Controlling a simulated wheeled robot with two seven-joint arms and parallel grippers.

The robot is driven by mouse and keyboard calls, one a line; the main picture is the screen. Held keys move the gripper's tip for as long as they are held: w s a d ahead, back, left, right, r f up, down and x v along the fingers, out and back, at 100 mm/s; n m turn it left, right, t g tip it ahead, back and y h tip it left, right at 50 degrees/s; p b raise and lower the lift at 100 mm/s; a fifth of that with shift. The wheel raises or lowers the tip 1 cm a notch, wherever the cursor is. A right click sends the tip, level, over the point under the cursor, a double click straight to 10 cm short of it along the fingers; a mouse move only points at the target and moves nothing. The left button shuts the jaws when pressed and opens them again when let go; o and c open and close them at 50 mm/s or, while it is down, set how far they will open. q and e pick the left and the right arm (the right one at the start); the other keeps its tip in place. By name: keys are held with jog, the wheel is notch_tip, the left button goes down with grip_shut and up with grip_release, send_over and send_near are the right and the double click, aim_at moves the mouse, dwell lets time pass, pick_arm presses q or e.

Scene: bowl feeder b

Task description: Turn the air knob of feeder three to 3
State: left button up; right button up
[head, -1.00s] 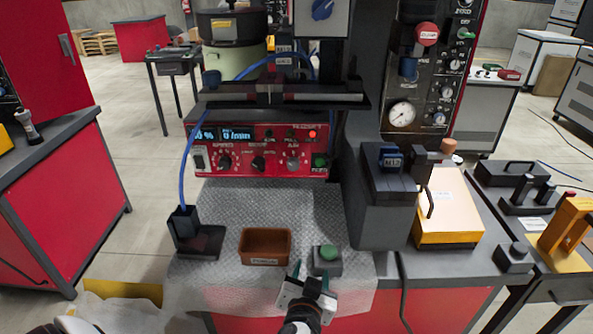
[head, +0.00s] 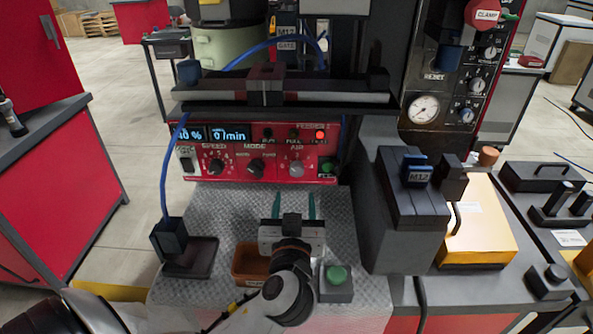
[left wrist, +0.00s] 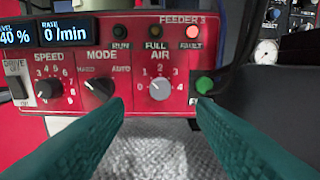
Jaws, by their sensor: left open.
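The red control panel labelled feeder 3 (head: 225,172) stands behind the metal work surface. Its air knob (head: 296,169) is small and grey, to the right of the black mode and speed knobs. In the left wrist view the air knob (left wrist: 159,90) sits in the middle below a number scale; I cannot clearly read where its pointer stands. My left gripper (head: 294,205) is open, with its two green fingers pointing at the panel in front of and below the air knob. In the left wrist view the fingers (left wrist: 158,112) lie either side of the knob, apart from it. My right gripper is not visible.
A green button (left wrist: 204,85) and a lit red fault lamp (left wrist: 193,31) flank the air knob's right. A dark rail (head: 215,97) overhangs the panel. A blue-clipped dark block (head: 405,205) stands right.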

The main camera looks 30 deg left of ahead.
aim_at(297, 171)
pick_arm(q)
jog(key=p+x, duration=0.1)
jog(key=x, duration=0.7)
jog(key=shift+w+a+f+p, duration=0.1)
jog(key=shift+w+a+p, duration=0.2)
jog(key=shift+w, duration=0.25)
jog(key=c, duration=1)
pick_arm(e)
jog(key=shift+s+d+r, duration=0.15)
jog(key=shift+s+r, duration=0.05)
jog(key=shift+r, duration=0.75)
